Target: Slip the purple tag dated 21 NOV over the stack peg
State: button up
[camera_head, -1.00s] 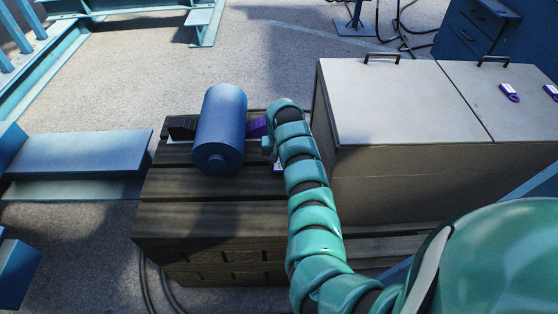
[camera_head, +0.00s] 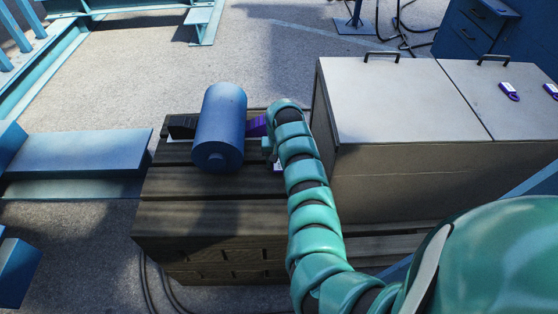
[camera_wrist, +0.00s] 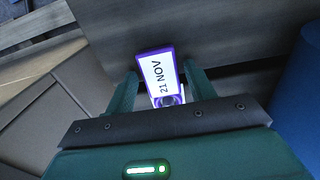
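The purple-edged tag (camera_wrist: 158,72) reads 21 NOV, its white face toward the wrist camera. It lies between the two fingers of my gripper (camera_wrist: 163,70), with narrow gaps seeming to show at its sides. The fingers stand apart, so the gripper looks open. A small dark round shape, possibly the stack peg (camera_wrist: 168,100), shows at the tag's near end; I cannot tell whether the loop is around it. In the head view my gripper (camera_head: 268,147) is over the crate's right side, mostly hidden by my arm. A white bit of tag (camera_head: 277,167) shows beside it.
A pale-topped cabinet (camera_head: 385,105) rises to the right, with two other purple tags (camera_head: 509,92) on top.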

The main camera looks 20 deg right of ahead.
jog(key=shift+o, duration=0.7)
